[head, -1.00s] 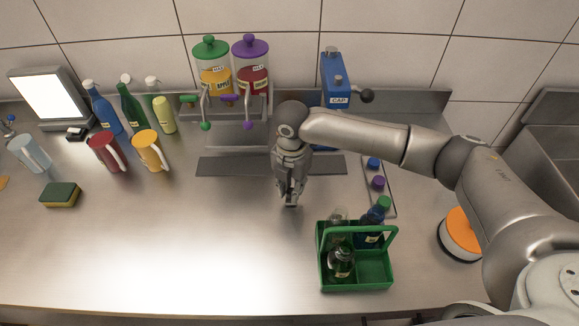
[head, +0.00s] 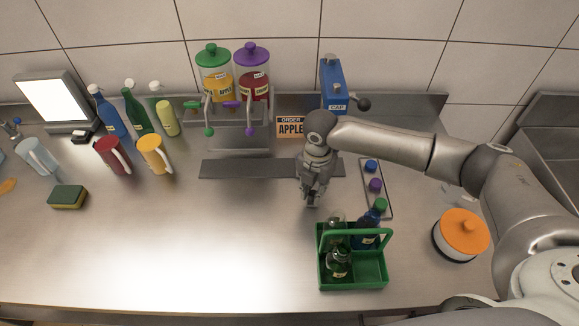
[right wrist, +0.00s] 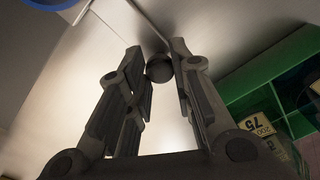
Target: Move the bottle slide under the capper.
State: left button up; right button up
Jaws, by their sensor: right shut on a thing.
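The blue capper (head: 333,85), marked CAP, stands at the back of the counter with a dark ball-ended lever on its right. The dark track (head: 235,169) of the bottle slide runs along the counter in front of the dispensers and toward the capper. My right gripper (head: 312,201) is in front of the track's right part, a little left of the capper. In the right wrist view, its fingers close around a dark round knob (right wrist: 160,68) on a thin rod, which looks like the slide's handle. My wrist hides the slide's carriage. My left gripper is out of view.
A green crate (head: 354,283) with bottles stands close in front of my right gripper. A tray with caps (head: 375,186) lies to the right. An orange-lidded pot (head: 462,236) is farther right. Dispensers (head: 214,75) stand behind the track. The front left counter is clear.

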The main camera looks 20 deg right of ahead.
jog(key=shift+s+d+p, duration=0.25)
jog(key=shift+d+p, duration=0.1)
jog(key=shift+d, duration=0.4)
jog(key=shift+s+d+p, duration=0.2)
jog(key=shift+d+p, duration=0.2)
jog(key=shift+d, duration=0.4)
jog(key=shift+s+d+p, duration=0.25)
jog(key=shift+d+p, duration=0.1)
jog(key=shift+d, duration=0.4)
jog(key=o, duration=0.9)
jog(key=shift+r, duration=3.75)
